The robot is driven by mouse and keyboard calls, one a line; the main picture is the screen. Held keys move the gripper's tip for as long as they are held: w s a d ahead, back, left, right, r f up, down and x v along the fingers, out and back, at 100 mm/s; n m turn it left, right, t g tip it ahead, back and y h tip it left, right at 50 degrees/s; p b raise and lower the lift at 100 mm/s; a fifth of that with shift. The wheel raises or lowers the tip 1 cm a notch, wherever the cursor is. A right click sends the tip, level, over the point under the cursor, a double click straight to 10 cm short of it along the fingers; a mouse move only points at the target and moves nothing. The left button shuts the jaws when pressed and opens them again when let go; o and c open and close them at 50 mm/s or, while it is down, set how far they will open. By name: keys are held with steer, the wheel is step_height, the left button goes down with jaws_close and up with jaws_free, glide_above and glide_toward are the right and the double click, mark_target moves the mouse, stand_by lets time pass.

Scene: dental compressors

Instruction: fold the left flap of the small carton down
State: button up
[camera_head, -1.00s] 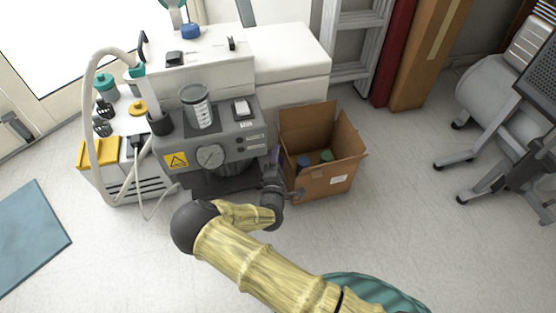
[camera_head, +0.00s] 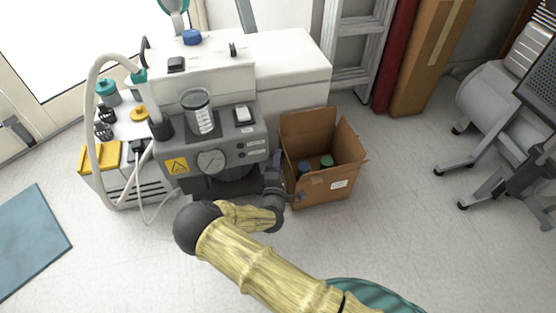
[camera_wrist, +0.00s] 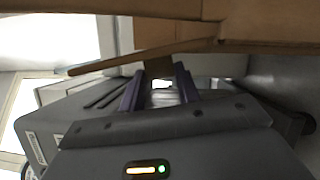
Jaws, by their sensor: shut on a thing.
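The small carton (camera_head: 325,190) stands open on the floor right of the grey compressor. Its back flap (camera_head: 308,130) stands up and its right flap (camera_head: 350,142) leans outward. My gripper (camera_head: 278,160) is at the carton's left side, in the narrow space by the compressor. In the wrist view, the carton's brown board (camera_wrist: 265,25) fills the top, and the purple fingers of my gripper (camera_wrist: 160,84) are shut on a piece of brown board, the left flap (camera_wrist: 164,68). The flap's exact angle is hard to tell in the head view.
Blue and green-topped items (camera_head: 326,161) sit inside the carton. The compressor (camera_head: 215,165) with its gauge and hose stands close on the left. A ladder (camera_head: 352,50) and a tall brown box (camera_head: 425,60) are behind. The floor right of the carton is clear.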

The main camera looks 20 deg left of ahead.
steer(key=m+p, duration=0.1)
steer(key=p, duration=0.1)
steer(key=d+r+m+g+p, duration=0.1)
steer(key=m+p, duration=0.1)
steer(key=p, duration=0.1)
steer(key=r+m+p, duration=0.1)
steer(key=p, duration=0.1)
steer(key=shift+w+d+g+h+p, duration=0.25)
steer(key=shift+w+g+h+p, duration=0.05)
steer(key=shift+w+p, duration=0.1)
steer(key=m+p, duration=0.1)
steer(key=m+g+p, duration=0.1)
steer(key=p, duration=0.1)
steer(key=shift+w+d, duration=0.2)
steer(key=shift+d, duration=0.1)
steer(key=shift+w+d+f+m+g+p, duration=0.1)
steer(key=shift+d+f+m+g+p, duration=0.15)
steer(key=shift+m+p, duration=0.5)
steer(key=o, duration=1)
steer(key=shift+a, duration=0.1)
